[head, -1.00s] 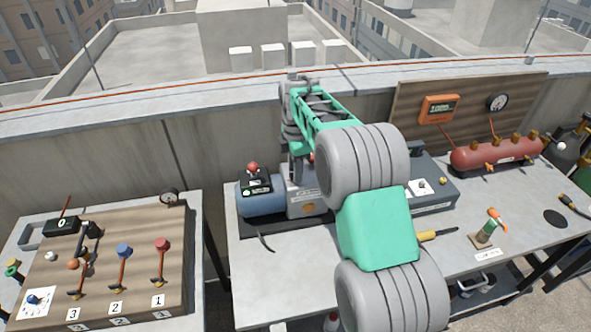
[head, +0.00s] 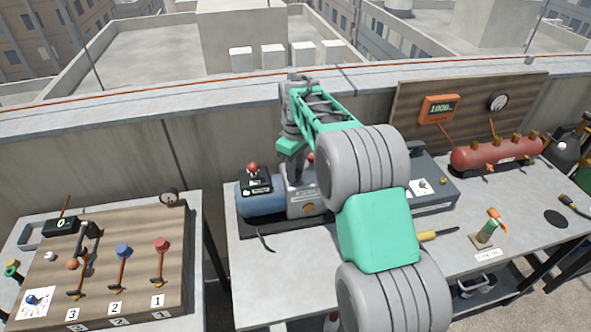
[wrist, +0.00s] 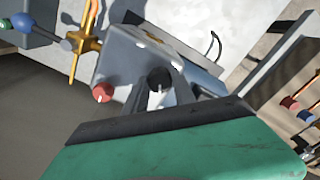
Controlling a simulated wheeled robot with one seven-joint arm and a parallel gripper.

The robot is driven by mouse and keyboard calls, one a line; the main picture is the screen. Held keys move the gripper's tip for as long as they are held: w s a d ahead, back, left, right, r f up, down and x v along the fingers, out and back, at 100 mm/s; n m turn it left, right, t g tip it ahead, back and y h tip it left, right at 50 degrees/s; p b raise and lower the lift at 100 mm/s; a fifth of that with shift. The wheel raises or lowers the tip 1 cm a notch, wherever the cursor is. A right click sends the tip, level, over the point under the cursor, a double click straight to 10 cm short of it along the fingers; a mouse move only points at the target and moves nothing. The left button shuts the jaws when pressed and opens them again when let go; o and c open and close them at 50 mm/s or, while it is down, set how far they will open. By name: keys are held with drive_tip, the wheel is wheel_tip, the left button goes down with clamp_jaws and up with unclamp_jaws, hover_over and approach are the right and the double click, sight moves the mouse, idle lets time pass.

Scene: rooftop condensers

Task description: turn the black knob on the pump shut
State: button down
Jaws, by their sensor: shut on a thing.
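The pump (head: 263,201) sits on the middle workbench in the head view, with a blue cylinder and a grey housing. In the wrist view its grey housing (wrist: 120,58) carries a red knob (wrist: 102,92) and, to the right of it, the black knob (wrist: 159,77) with a white mark. My gripper (wrist: 159,88) is shut on the black knob, one grey finger on each side of it. In the head view my gripper (head: 294,172) is over the pump's housing, and the black knob is hidden there by my arm.
A brass fitting (wrist: 84,42) stands beside the housing in the wrist view. On the bench are a red tank (head: 497,154) and a yellow-handled tool (head: 438,235). An orange display (head: 440,108) hangs behind. A wooden lever panel (head: 110,265) stands left. The bench's front left is clear.

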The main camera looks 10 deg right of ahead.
drive_tip(key=m, duration=0.5)
drive_tip(key=shift+m, duration=0.3)
idle(0.4)
drive_tip(key=c, duration=1)
unclamp_jaws()
drive_tip(key=shift+c, duration=0.2)
wheel_tip(320, 180, up, 8)
drive_tip(key=shift+f+b, duration=0.1)
drive_tip(key=shift+b, duration=0.6)
